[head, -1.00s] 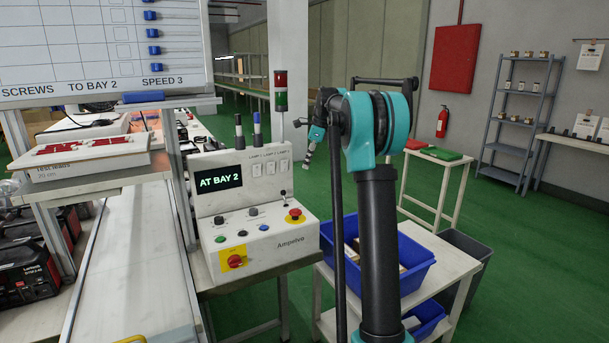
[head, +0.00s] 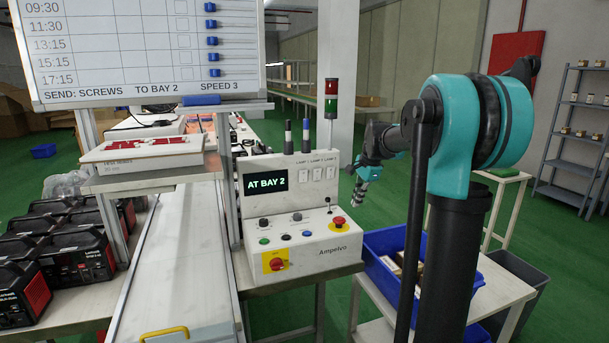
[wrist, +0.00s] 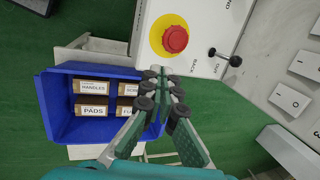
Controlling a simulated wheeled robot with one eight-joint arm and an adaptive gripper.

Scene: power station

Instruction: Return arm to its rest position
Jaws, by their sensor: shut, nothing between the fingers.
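My arm stands folded at the right in the head view, its teal elbow high. My gripper (head: 360,198) hangs to the right of the grey control console (head: 325,243), pointing down and apart from it. In the wrist view, the fingers of my gripper (wrist: 164,78) meet at their black tips with nothing between them. Below them are the blue bin (wrist: 62,122) and the edge of the console (wrist: 200,55) with its red mushroom button (wrist: 175,39). The console's display reads "AT BAY 2".
The blue bin on the side table (head: 505,292) holds labelled boxes. A conveyor (head: 180,265) runs left of the console. A whiteboard (head: 140,45) hangs above it. A signal tower (head: 331,98) stands behind. Green floor is open at the back.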

